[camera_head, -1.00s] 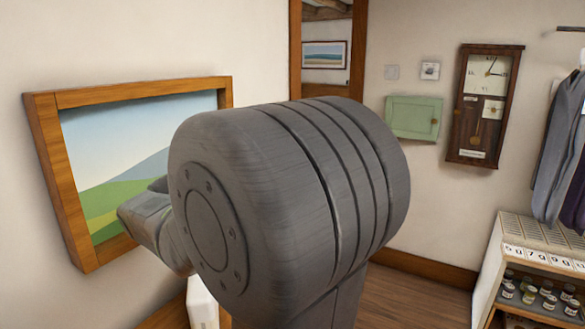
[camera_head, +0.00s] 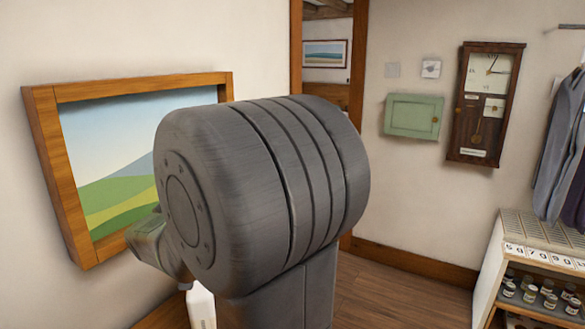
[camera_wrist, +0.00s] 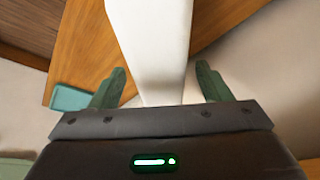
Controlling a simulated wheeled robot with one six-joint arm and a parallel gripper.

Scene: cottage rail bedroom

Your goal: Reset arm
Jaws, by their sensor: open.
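My gripper (camera_wrist: 160,88) shows in the wrist view with its two green fingers spread apart. It is open. A white upright object (camera_wrist: 150,40) lies in view between and beyond the fingers; I cannot tell whether it touches either one. In the head view my grey arm joint fills the middle and hides much of what is behind it. The gripper's fingers cannot be made out there. A white object (camera_head: 200,306) shows low beside the arm.
A framed landscape picture (camera_head: 130,165) hangs on the left wall close to my arm. A wooden surface (camera_wrist: 90,50) and a teal item (camera_wrist: 70,98) lie near the gripper. A green cabinet (camera_head: 413,116), a clock (camera_head: 485,103) and a shelf with jars (camera_head: 540,265) stand right. Floor (camera_head: 400,290) is clear.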

